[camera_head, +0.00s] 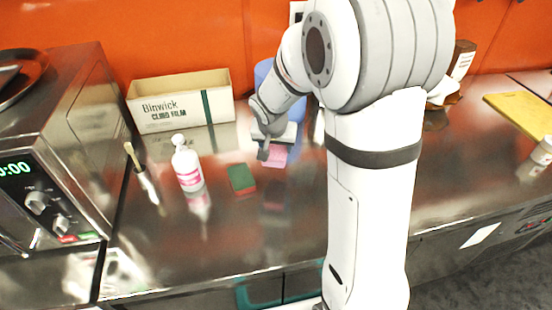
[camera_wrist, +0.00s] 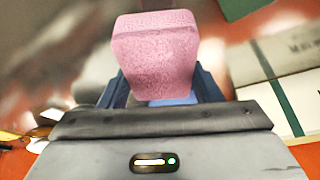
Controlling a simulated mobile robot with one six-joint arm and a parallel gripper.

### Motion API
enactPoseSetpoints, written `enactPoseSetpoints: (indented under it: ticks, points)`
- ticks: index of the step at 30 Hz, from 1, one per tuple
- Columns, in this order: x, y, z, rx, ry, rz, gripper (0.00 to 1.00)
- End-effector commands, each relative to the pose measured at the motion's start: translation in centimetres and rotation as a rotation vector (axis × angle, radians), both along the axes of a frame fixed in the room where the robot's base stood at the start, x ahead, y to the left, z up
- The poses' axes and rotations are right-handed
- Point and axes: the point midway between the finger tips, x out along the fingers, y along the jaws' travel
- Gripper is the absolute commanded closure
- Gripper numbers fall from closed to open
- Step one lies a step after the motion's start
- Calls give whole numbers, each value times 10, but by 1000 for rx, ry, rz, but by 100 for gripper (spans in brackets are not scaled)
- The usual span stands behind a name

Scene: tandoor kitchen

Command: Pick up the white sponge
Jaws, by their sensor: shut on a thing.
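My gripper (camera_head: 268,148) is over the steel counter, in the middle of the head view, right of the white bottle. It is shut on a pink sponge (camera_head: 276,157), a block with a fine porous face. The wrist view shows the pink sponge (camera_wrist: 155,55) close up between the two dark blue fingers of my gripper (camera_wrist: 160,85). I cannot tell whether its lower side touches the counter. No sponge that is plainly white shows in either view. A green and red sponge (camera_head: 241,179) lies on the counter just left of my gripper.
A white bottle with a pink label (camera_head: 187,168) stands left of the green sponge. A brush (camera_head: 141,172) is farther left, beside an oven (camera_head: 60,150). A cling film box (camera_head: 180,104) stands behind. A yellow board (camera_head: 520,115) is far right. The counter front is clear.

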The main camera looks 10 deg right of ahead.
Motion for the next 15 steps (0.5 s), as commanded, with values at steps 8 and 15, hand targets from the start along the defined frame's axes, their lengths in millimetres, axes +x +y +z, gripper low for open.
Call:
enactPoseSetpoints:
  ticks: [8,15]
  points:
    - [1,0,99,1,-9,1,66]
    - [0,0,160,1,-4,0,66]
